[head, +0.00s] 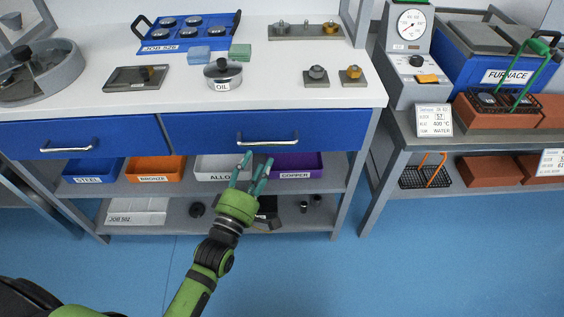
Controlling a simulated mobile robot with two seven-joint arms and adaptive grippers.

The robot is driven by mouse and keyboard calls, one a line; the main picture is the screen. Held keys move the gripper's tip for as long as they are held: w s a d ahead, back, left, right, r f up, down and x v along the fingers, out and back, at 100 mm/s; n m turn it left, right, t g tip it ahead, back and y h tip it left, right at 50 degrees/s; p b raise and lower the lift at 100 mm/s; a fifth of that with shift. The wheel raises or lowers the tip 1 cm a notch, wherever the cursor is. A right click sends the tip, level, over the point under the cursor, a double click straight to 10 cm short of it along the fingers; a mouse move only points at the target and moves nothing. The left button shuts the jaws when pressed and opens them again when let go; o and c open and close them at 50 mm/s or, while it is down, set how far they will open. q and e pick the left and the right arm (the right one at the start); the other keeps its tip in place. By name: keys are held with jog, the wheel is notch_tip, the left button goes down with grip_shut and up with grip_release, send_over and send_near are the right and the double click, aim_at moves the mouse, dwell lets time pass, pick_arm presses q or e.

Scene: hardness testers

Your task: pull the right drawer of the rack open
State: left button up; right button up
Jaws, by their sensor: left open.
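The rack's right drawer (320,137) is blue with a silver bar handle (268,139). Its front is flush with the rack's frame, so it is shut. The left drawer (85,135) beside it is also shut, with its own bar handle (67,147). My left gripper (252,168), green with teal fingers, is open and empty. In the picture its fingers point up, just below the left part of the right drawer's handle. I cannot tell whether they touch anything. My right gripper is out of view.
Below the drawers, a shelf holds labelled bins: steel (92,171), bronze (155,169), alloy (222,166) and copper (297,166). The white top (290,95) carries an oil pot (222,74) and metal samples. A furnace table (384,165) stands at right. Blue floor is free in front.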

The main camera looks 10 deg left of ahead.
aim_at(267, 145)
pick_arm(q)
jog(key=x, duration=0.7)
jog(key=shift+r, duration=0.1)
grip_shut()
